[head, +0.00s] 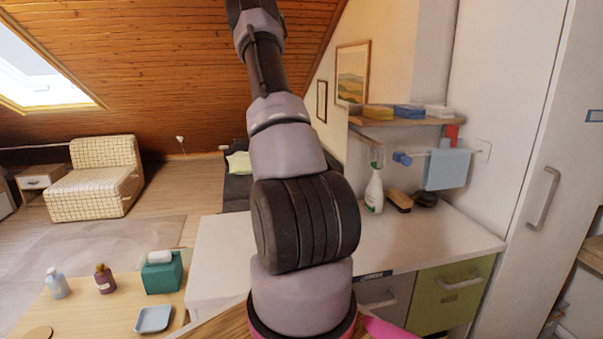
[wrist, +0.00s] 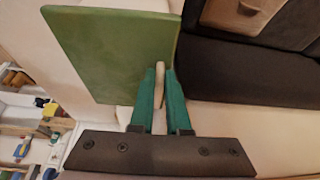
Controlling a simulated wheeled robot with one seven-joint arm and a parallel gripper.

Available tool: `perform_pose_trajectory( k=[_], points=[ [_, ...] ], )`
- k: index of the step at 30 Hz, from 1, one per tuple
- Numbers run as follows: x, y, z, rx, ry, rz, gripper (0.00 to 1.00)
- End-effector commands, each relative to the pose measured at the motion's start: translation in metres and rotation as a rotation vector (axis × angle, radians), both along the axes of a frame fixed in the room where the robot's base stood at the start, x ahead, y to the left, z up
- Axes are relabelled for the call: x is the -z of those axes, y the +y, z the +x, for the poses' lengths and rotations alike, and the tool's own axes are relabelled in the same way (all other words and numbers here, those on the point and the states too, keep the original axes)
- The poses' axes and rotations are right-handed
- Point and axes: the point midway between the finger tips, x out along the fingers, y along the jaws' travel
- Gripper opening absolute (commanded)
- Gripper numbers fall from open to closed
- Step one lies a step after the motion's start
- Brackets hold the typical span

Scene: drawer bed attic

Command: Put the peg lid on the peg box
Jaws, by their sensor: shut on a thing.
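My gripper (wrist: 164,78) has teal fingers in the wrist view. They are shut on a slim pale wooden piece that stands at the edge of a flat green panel. The panel, which looks like the peg lid (wrist: 108,48), is held out beyond the fingertips and tilted in the picture. Its far side is hidden. In the head view my arm rises through the middle and leaves at the top, so my gripper and the lid do not show there. I cannot pick out the peg box with certainty in either view.
A white counter (head: 435,234) carries a spray bottle (head: 374,190) and a brush (head: 399,200). A wall shelf (head: 390,119) holds sponges above it. Floor is open beyond.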

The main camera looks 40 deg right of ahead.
Motion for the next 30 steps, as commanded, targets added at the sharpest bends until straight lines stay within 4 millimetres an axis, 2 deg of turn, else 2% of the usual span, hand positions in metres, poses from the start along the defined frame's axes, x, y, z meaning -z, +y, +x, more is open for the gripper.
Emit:
perform_pose_trajectory(
  k=[30],
  points=[
    [0.008, -0.0003, -0.0005, 0.001, 0.0, 0.0, 0.0]
  ],
)
